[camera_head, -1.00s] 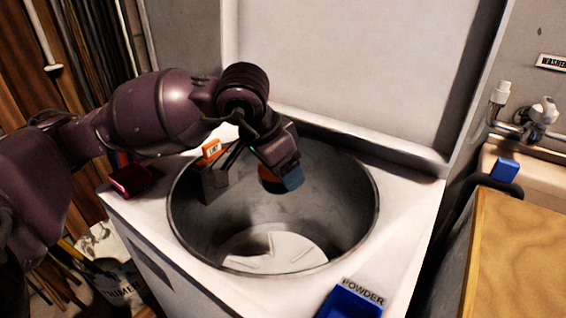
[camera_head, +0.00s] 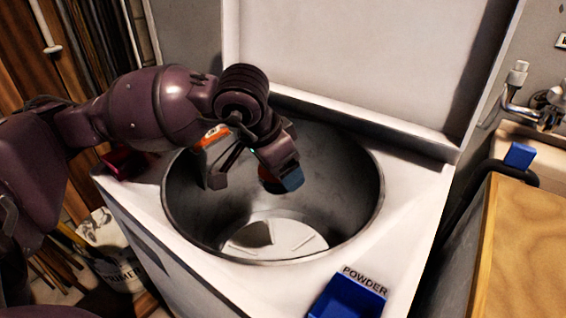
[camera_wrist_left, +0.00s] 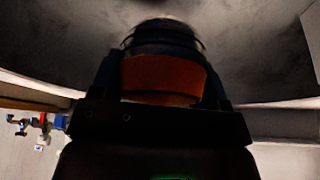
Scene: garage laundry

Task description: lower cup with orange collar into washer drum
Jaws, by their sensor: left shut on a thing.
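My left gripper (camera_head: 280,182) reaches from the left over the open washer drum (camera_head: 350,190) and is inside its rim, near the back wall. It is shut on the cup with the orange collar (camera_head: 267,181); only a small dark orange patch shows beside the bluish fingertip. In the left wrist view the cup's orange collar (camera_wrist_left: 160,76) sits between the two fingers, with the dark ribbed part beyond it. The pale drum floor (camera_head: 290,238) lies well below the cup. My right gripper is not in view.
The washer lid (camera_head: 350,60) stands open behind the drum. A blue powder tray (camera_head: 347,298) is at the front right. A dark red object (camera_head: 122,160) lies on the top's left edge. A wooden surface (camera_head: 525,250) and faucet (camera_head: 540,110) are at right.

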